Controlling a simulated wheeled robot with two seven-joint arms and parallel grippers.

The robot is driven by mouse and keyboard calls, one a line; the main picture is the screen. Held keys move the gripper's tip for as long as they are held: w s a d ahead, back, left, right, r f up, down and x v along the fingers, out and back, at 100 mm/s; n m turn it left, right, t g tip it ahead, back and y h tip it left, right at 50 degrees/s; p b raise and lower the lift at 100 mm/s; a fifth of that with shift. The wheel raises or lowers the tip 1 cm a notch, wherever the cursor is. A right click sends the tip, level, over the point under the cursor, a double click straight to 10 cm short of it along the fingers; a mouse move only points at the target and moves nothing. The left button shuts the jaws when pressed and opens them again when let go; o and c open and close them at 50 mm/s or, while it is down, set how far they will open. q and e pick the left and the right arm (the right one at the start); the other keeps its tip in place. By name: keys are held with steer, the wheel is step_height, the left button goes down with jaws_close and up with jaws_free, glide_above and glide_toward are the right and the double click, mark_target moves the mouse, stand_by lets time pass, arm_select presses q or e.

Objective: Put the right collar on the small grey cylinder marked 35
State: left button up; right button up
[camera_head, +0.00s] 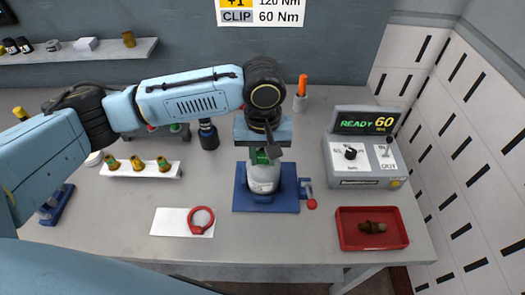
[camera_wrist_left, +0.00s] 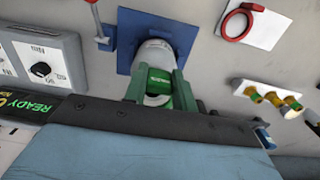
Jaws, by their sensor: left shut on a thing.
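A small grey cylinder (camera_head: 263,178) stands upright in the blue fixture (camera_head: 287,203); it also shows in the left wrist view (camera_wrist_left: 154,54). No number 35 can be read on it. My left gripper (camera_head: 264,152) points down over the cylinder's top. In the left wrist view its fingers (camera_wrist_left: 159,92) are shut around a green collar (camera_wrist_left: 159,76) with small lettering, at the cylinder's top. I cannot tell whether the collar is fully seated. A red ring collar (camera_head: 201,220) lies on a white card (camera_head: 168,222), left of the fixture. My right gripper is not in view.
A control box (camera_head: 366,172) reads READY 60. A white rack (camera_head: 120,169) holds several brass fittings at left. A red-ended lever (camera_head: 311,203) sits at the fixture's right edge. The front table is clear.

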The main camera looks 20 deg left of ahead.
mark_target(263, 164)
arm_select(q)
steer(key=shift+f+p, duration=0.35)
steer(key=shift+f, duration=1.15)
steer(key=o, duration=1)
step_height(263, 164, up, 4)
steer(key=p, duration=0.6)
steer(key=shift+r, duration=1)
